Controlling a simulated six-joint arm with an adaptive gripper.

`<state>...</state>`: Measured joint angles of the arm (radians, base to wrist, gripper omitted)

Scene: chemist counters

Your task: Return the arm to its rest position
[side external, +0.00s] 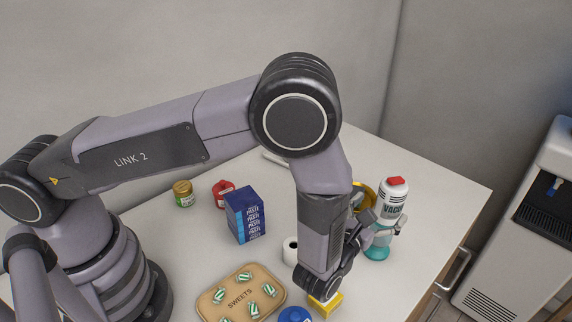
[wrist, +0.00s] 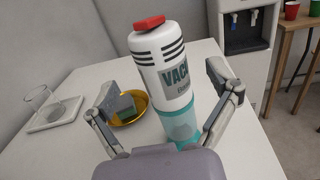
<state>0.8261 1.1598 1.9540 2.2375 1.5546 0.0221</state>
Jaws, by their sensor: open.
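My gripper (side external: 383,222) is at the right side of the counter, low over the top. Its two fingers are spread open. A white bottle with a red cap and a "VACU..." label (side external: 395,200) stands upright on a teal lower part at the fingers. In the wrist view the bottle (wrist: 165,70) stands between the two spread fingers (wrist: 168,92), with the left finger clearly apart from it. Whether the right finger touches it, I cannot tell. My forearm hides part of the counter behind it.
A gold bowl (wrist: 140,119) holding a sponge is left of the bottle. A glass beaker (wrist: 42,104) stands on a white tray. A blue box (side external: 244,215), a jar (side external: 183,194), a sweets tray (side external: 207,303) and a yellow block (side external: 326,305) share the counter. A water dispenser (side external: 530,260) stands right.

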